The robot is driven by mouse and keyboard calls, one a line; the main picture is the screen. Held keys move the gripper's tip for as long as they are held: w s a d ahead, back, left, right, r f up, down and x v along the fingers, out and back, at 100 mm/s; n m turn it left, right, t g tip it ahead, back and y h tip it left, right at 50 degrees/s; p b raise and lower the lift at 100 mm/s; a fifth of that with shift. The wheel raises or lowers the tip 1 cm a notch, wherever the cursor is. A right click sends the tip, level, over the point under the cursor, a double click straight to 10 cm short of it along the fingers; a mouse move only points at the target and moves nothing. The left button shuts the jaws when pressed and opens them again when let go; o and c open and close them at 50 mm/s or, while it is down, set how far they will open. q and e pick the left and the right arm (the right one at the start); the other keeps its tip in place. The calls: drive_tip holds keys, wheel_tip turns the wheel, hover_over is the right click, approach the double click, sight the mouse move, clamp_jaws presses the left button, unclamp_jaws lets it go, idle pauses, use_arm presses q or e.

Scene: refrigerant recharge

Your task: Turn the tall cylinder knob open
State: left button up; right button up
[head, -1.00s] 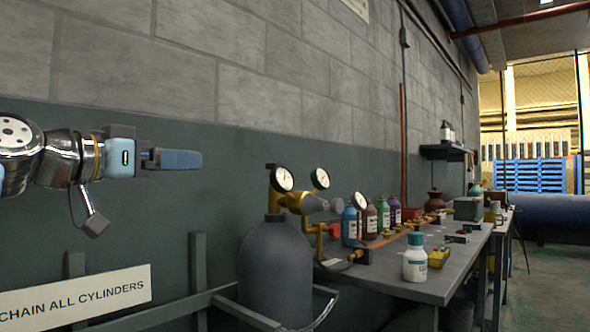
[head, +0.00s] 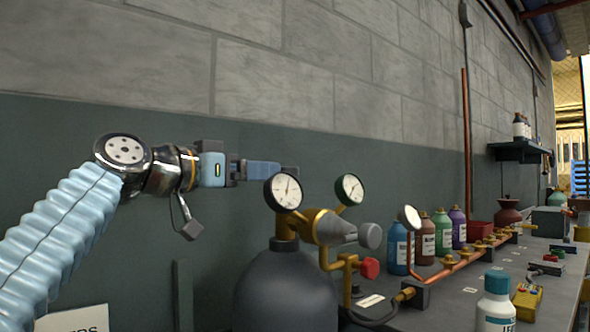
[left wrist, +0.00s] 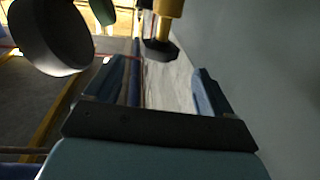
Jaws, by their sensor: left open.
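The tall cylinder (head: 287,292) is dark grey and stands low in the middle of the head view. On top is a brass regulator (head: 322,226) with two round gauges, a grey knob (head: 370,236) and a red knob (head: 369,268). My left gripper (head: 280,171) appears side-on, just above the left gauge (head: 284,191), empty. In the left wrist view its fingers stand apart (left wrist: 157,82). Beyond them show a brass stem with a dark knob (left wrist: 160,49) and a dark round gauge back (left wrist: 48,38). I cannot tell whether this dark knob is the cylinder's. My right gripper is out of view.
A grey bench (head: 455,305) to the right holds several coloured bottles, a copper manifold (head: 465,258), a white bottle (head: 496,303) and a yellow device (head: 527,300). The wall (head: 300,60) runs behind. A white sign (head: 75,320) is at lower left.

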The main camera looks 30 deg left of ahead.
sight(292, 172)
use_arm(q)
drive_tip(key=p+x, duration=0.3)
drive_tip(key=x, duration=0.6)
drive_tip(key=shift+w+p, duration=0.4)
drive_tip(key=shift+w, duration=0.05)
drive_tip(key=shift+w+d+f, duration=0.1)
drive_tip(key=shift+w+d, duration=0.05)
drive_tip(key=shift+w, duration=0.2)
drive_tip(key=shift+c, duration=0.5)
